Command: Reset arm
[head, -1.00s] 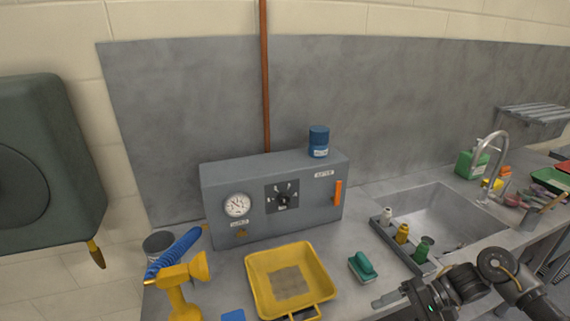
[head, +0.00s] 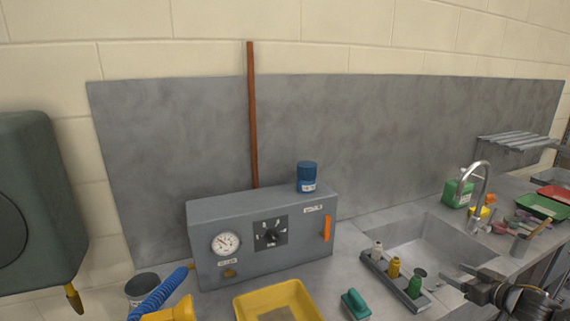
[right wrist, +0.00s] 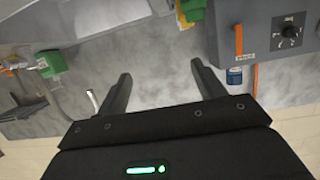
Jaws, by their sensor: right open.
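My right gripper (head: 458,276) is at the lower right of the head view, over the front right part of the sink. In the right wrist view, its two dark fingers (right wrist: 161,75) stand wide apart with nothing between them. My left gripper is in neither view.
A grey control box (head: 262,238) with a gauge, dial and orange handle carries a blue jar (head: 307,177). The sink (head: 425,232) has a tall faucet (head: 486,180).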

